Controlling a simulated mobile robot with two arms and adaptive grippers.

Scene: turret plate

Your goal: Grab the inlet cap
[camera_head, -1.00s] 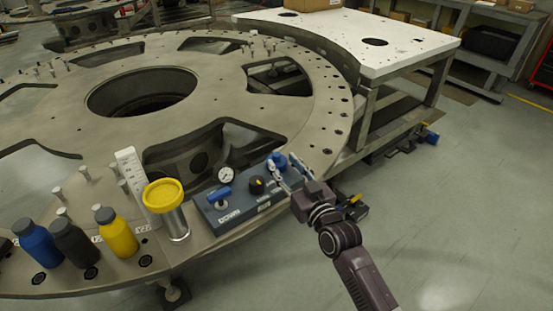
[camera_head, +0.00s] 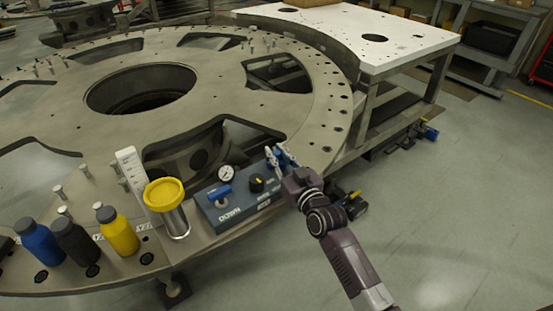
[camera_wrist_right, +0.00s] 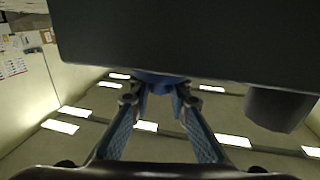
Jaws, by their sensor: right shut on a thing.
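The inlet cap (camera_head: 270,156) is a small blue cap at the right end of the grey control box (camera_head: 232,213), on the near rim of the turret plate. My right gripper (camera_head: 278,161) reaches it from the right and is shut on it. In the right wrist view, the blue cap (camera_wrist_right: 158,79) shows between the two fingers of my right gripper (camera_wrist_right: 158,90), just under the dark box. The fingers hide part of the cap. I cannot tell whether it still touches the box. My left gripper is not in view.
The box also carries a gauge (camera_head: 227,174), a blue valve handle (camera_head: 219,192) and a black knob (camera_head: 257,184). A yellow-lidded jar (camera_head: 168,208) stands left of it, with several bottles beyond. A white-topped table (camera_head: 400,42) is at the back right.

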